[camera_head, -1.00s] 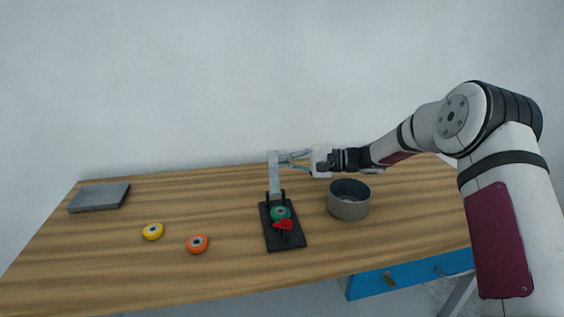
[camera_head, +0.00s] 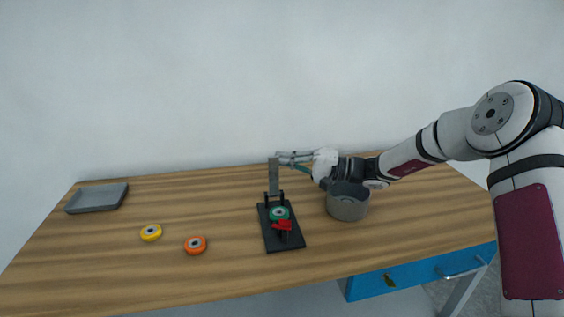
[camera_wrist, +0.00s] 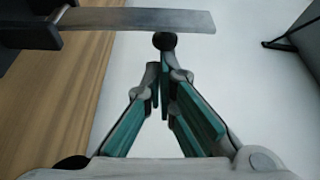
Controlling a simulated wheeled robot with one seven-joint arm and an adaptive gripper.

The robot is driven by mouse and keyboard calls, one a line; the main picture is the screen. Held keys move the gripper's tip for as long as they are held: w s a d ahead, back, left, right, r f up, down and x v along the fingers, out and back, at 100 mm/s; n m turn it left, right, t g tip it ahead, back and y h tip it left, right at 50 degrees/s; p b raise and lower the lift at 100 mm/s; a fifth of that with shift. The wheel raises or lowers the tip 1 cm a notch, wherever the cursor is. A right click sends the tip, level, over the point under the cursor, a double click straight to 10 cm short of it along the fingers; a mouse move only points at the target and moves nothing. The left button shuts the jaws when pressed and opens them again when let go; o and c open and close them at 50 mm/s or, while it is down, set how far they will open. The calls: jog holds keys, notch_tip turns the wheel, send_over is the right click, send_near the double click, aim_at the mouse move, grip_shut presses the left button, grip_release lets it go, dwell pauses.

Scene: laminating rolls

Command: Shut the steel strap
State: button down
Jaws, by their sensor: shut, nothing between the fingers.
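The steel strap (camera_head: 273,177) stands upright from the hinge at the back of a black base plate (camera_head: 284,241).
A grey round pot (camera_head: 347,207) stands right of the plate, under my wrist. A yellow roll (camera_head: 151,232) and an orange roll (camera_head: 195,245) lie on the wooden table (camera_head: 110,280) to the left. A grey tray (camera_head: 97,198) is at the far left.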

jog(key=s+d+n+p, duration=0.1)
jog(key=s+d+p, duration=0.1)
jog(key=s+p, duration=0.2)
jog(key=shift+s+f+y, duration=0.3)
jog(key=shift+s, duration=1.45)
jog(key=shift+d, duration=0.1)
jog(key=shift+r, duration=0.1)
